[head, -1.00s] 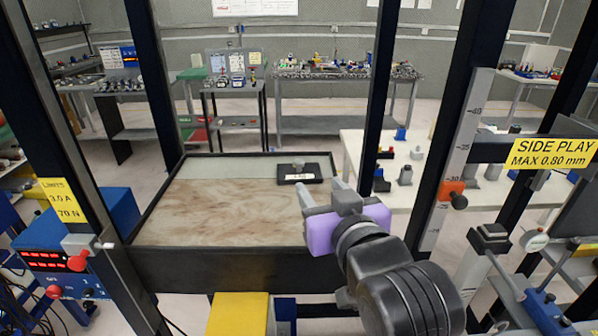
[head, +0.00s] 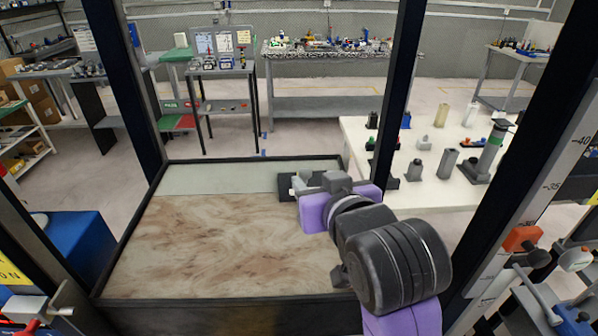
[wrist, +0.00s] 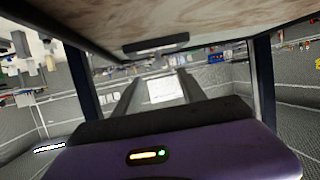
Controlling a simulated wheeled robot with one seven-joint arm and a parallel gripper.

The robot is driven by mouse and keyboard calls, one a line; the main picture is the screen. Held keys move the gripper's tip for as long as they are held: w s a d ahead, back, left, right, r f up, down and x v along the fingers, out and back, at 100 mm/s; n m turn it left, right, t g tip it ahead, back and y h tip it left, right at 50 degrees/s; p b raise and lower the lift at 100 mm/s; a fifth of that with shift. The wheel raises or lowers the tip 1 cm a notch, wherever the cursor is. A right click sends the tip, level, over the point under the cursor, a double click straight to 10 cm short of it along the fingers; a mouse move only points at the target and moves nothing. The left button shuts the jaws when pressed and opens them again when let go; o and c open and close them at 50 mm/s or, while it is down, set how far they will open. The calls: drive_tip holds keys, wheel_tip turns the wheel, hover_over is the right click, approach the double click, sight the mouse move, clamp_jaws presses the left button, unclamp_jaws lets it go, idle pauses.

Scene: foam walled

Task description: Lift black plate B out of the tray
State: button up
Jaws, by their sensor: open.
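The black plate (head: 284,188) lies in the tray (head: 145,212), on the right near the boundary between the pale back strip and the brown marbled part. A grey knob stands on it, now largely hidden behind my gripper, and its label cannot be read. My gripper (head: 298,186) is open and empty, with its fingers at the plate's near right side in the head view. Contact cannot be told there. In the wrist view, which is upside down, my open fingers (wrist: 158,88) appear apart from a dark slab, probably the plate (wrist: 156,45).
Dark upright posts (head: 395,100) frame the tray, one close to my arm on the right. A white table (head: 430,195) with several small parts stands beyond it. A blue box (head: 65,245) is at the left. The left and middle of the tray are clear.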

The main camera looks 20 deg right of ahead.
sight(304, 170)
drive_tip(key=x, duration=0.2)
drive_tip(key=shift+w, duration=0.3)
drive_tip(key=p+x, duration=0.1)
drive_tip(key=x, duration=0.4)
drive_tip(key=shift+w+d+f, duration=0.1)
drive_tip(key=shift+w+f, duration=0.2)
drive_tip(key=shift+f, duration=0.05)
drive_tip(key=shift+c, duration=0.2)
clamp_jaws()
idle(0.5)
drive_tip(key=shift+r, duration=0.2)
